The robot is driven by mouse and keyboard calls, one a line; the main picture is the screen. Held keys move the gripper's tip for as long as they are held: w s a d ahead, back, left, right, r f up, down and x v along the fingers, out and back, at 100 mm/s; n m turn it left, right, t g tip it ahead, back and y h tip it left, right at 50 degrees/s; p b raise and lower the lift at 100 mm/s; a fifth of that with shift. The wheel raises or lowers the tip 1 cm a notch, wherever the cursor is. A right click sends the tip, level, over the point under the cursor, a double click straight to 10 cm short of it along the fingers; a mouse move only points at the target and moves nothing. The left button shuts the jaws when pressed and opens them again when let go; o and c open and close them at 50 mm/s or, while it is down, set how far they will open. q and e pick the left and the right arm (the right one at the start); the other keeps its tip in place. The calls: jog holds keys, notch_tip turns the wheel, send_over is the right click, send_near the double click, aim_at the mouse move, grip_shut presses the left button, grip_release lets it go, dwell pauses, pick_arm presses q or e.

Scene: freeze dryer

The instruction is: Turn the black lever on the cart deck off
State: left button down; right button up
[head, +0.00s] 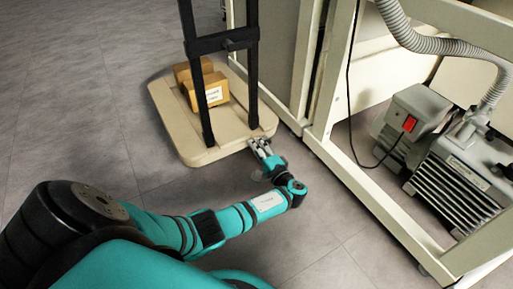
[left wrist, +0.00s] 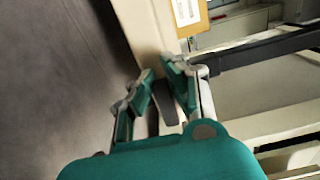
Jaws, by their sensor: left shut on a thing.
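The beige cart deck (head: 185,135) stands low on the floor in the upper middle of the head view; its edge also shows in the left wrist view (left wrist: 143,25). My left gripper (head: 260,146) is at the deck's near right corner, beside the foot of the black cart frame. In the left wrist view its fingers (left wrist: 157,78) are closed around a dark grey, narrow piece (left wrist: 168,108), which looks like the black lever. In the head view the lever is mostly hidden by the fingers, and I cannot tell its angle. My right gripper is not in view.
Cardboard boxes (head: 213,90) sit on the deck behind the black upright frame (head: 222,42). To the right are a white equipment frame (head: 325,75) and a grey pump with a red switch (head: 410,123) and hose. The grey floor at left is clear.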

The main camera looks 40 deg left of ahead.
pick_arm(q)
jog(key=shift+f, duration=0.15)
dwell(0.4)
jog(key=c, duration=1.2)
grip_release()
jog(key=shift+c, duration=0.2)
notch_tip(320, 180, up, 10)
